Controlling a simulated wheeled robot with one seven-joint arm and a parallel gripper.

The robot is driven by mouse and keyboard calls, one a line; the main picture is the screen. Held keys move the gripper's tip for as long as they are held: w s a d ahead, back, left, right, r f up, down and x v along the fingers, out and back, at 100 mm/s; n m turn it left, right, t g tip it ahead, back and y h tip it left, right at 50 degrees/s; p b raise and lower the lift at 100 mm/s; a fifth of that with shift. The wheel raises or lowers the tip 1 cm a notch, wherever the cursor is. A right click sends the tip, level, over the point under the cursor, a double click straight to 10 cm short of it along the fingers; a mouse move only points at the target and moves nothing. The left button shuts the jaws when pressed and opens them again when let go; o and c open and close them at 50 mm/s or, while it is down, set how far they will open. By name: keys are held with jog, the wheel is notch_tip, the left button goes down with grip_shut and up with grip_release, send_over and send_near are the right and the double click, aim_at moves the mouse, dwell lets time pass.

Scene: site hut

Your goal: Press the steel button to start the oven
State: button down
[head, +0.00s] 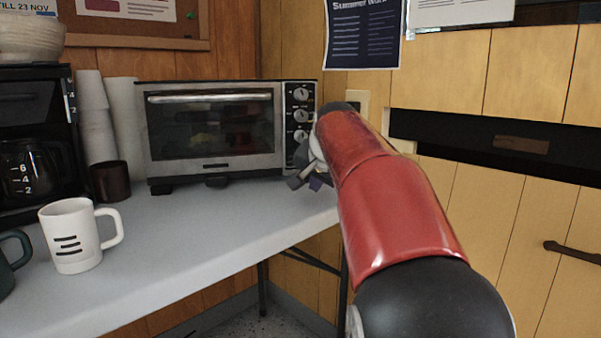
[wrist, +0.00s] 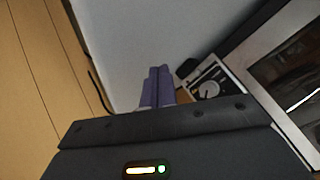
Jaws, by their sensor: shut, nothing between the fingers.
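The toaster oven (head: 212,133) stands at the back of the grey-white table, with its glass door closed. Its dark control panel (head: 298,92) has several round knobs in a column at the right of the door. My gripper (head: 314,184) is in front of the panel's lower end, partly hidden by my red arm. In the wrist view, the purple fingers (wrist: 158,84) are shut together and empty, beside the panel with a dial (wrist: 208,89). I cannot make out the steel button; the lower panel is partly covered. I cannot tell whether the fingers touch the panel.
A white mug (head: 73,238) stands near the table's front edge. Stacked white cups (head: 97,120), a dark brown cup (head: 110,181) and a coffee maker (head: 35,150) are left of the oven. The table (head: 215,225) is clear in front of the oven. Wooden wall panels are close on the right.

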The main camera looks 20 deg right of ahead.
jog(key=w+p, duration=0.1)
jog(key=w, duration=0.1)
jog(key=w+p, duration=0.1)
jog(key=w, duration=0.1)
jog(key=w+d+p, duration=0.1)
jog(key=w+p, duration=0.1)
jog(key=shift+w+r, duration=0.25)
jog(key=shift+w, duration=0.05)
jog(key=shift+w+d+f+p, duration=0.15)
jog(key=shift+w+f+p, duration=0.1)
jog(key=shift+w+p, duration=0.45)
jog(key=shift+w, duration=0.1)
jog(key=shift+w+r, duration=0.1)
jog(key=shift+w, duration=0.05)
dwell(1.1)
jog(key=shift+w+d+p, duration=0.1)
jog(key=shift+w+p, duration=0.15)
jog(key=shift+p, duration=0.05)
jog(key=shift+w+p, duration=0.5)
jog(key=shift+p, duration=0.05)
dwell(0.8)
jog(key=shift+s, duration=0.15)
jog(key=shift+s+b, duration=0.5)
jog(key=shift+s, duration=0.15)
